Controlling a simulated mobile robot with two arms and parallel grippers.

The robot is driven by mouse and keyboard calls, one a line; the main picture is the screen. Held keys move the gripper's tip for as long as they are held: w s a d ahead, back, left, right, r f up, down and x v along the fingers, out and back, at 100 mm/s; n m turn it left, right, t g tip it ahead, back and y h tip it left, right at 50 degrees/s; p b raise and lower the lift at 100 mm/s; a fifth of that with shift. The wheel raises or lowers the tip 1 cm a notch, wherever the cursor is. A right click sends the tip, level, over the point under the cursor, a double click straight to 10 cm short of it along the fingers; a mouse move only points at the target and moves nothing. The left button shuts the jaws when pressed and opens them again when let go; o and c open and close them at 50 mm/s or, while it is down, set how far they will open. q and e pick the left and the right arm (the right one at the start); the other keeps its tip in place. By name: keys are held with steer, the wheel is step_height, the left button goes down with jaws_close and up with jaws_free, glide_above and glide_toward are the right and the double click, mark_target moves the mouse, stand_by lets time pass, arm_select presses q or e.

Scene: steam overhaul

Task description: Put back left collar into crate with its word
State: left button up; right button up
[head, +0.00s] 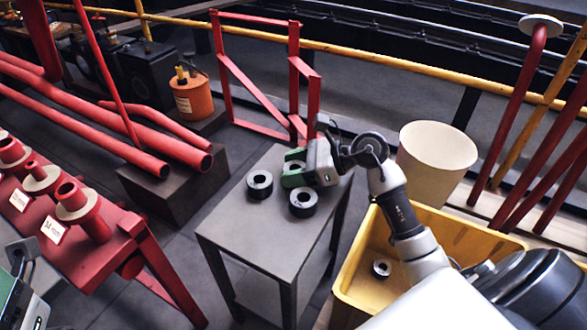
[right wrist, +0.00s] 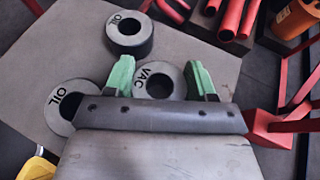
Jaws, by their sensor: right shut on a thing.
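My right gripper (head: 296,172) has green fingers and is shut on a grey collar marked VAC (right wrist: 149,73), at the far end of the grey table (head: 240,222). In the right wrist view the collar sits between the two fingers (right wrist: 160,80); the wrist body hides its near part. Two dark collars with light tops stand apart on the table, one left (head: 259,179) and one nearer (head: 303,196). Both read OIL in the right wrist view, one at the top (right wrist: 125,18) and one at left (right wrist: 58,96). A yellow crate (head: 352,254) stands right of the table; its word does not show.
One collar (head: 381,268) lies in the crate. A cream bin (head: 437,150) stands behind the crate. A red bench (head: 100,262) with flanged pipes is at left. My left arm (head: 22,268) shows partly at the lower left edge. The table's left front is clear.

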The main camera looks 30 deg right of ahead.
steer(key=shift+f, duration=0.1)
steer(key=o, duration=0.9)
steer(key=shift+o, duration=0.2)
